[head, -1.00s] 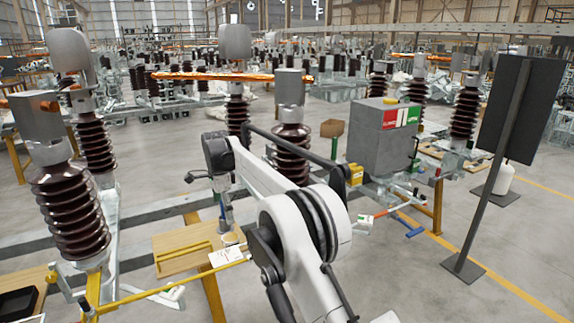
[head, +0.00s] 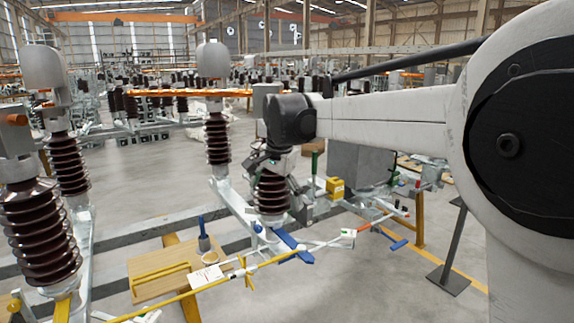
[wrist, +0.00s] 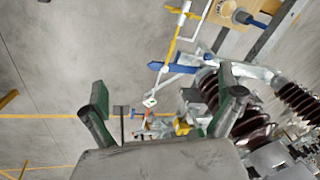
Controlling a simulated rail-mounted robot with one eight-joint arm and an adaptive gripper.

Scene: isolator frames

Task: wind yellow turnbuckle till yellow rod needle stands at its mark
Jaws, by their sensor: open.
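The yellow rod (head: 180,298) runs from the lower left up to the middle of the head view. A short yellow crosspiece (head: 245,271) stands on it, perhaps the turnbuckle. A white card with red print (head: 207,277) sits by the rod; the needle and its mark are too small to make out. The yellow rod also shows at the top of the wrist view (wrist: 174,38). My gripper (wrist: 165,92) is open, its two green-and-dark fingers wide apart with nothing between them. In the head view it hangs below my wrist, hard to separate from the insulator behind it.
A brown ribbed insulator (head: 271,192) stands close to my gripper. A wooden board (head: 150,262) is at the left. A grey cabinet (head: 360,170) is partly behind my arm.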

